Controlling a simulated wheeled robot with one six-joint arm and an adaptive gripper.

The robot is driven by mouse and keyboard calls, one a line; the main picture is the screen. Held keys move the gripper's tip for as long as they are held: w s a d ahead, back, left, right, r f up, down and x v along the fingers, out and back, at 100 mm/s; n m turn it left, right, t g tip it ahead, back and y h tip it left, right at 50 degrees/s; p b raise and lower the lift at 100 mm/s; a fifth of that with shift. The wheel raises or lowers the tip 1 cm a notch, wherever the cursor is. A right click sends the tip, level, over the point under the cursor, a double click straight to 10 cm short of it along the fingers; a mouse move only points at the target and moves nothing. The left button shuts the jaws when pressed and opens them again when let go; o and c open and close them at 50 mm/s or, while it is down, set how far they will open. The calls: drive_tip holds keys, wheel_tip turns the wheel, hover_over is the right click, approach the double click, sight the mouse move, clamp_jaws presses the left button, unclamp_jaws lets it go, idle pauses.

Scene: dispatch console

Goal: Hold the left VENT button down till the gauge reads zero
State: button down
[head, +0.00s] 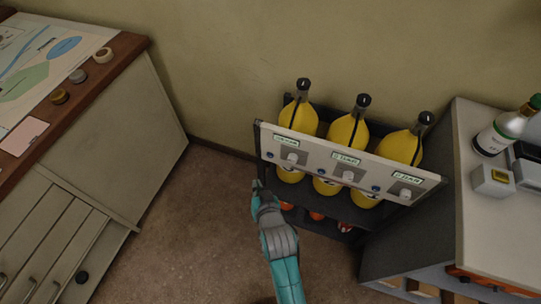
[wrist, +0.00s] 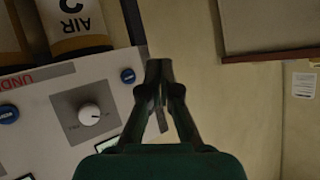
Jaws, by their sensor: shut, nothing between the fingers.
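A white panel (head: 330,160) runs across the front of a dark rack holding yellow cylinders. Each section has a green-edged label, a white knob and a small blue button. The leftmost blue button (head: 270,156) sits near the panel's left end. In the wrist view, where the panel appears turned upside down, this blue button (wrist: 127,76) is near the panel's right edge. My gripper (head: 257,184) is shut and empty, just below and left of the panel's left end. In the wrist view its fingertips (wrist: 159,68) are beside the button, apart from it. I cannot read VENT or see a gauge.
A white knob (wrist: 89,115) is close to the button. Three yellow cylinders (head: 348,132) stand behind the panel. A wooden-topped cabinet (head: 130,130) is at left. A grey counter (head: 490,220) with a bottle (head: 505,130) is at right. The brown floor between is clear.

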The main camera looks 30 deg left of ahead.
drive_tip(key=w+a, duration=0.2)
drive_tip(key=w, duration=0.5)
drive_tip(key=shift+w, duration=0.35)
drive_tip(key=shift+w, duration=0.15)
idle(1.1)
drive_tip(key=shift+w, duration=0.25)
drive_tip(key=shift+w+a, duration=0.15)
drive_tip(key=shift+w, duration=0.25)
idle(1.6)
drive_tip(key=shift+s, duration=0.2)
drive_tip(key=shift+s+d, duration=0.2)
drive_tip(key=shift+s, duration=0.4)
drive_tip(key=shift+s+d, duration=0.2)
drive_tip(key=shift+s, duration=0.6)
drive_tip(key=shift+s+d, duration=0.2)
drive_tip(key=shift+s, duration=0.65)
drive_tip(key=shift+s+d, duration=0.2)
drive_tip(key=shift+s, duration=0.6)
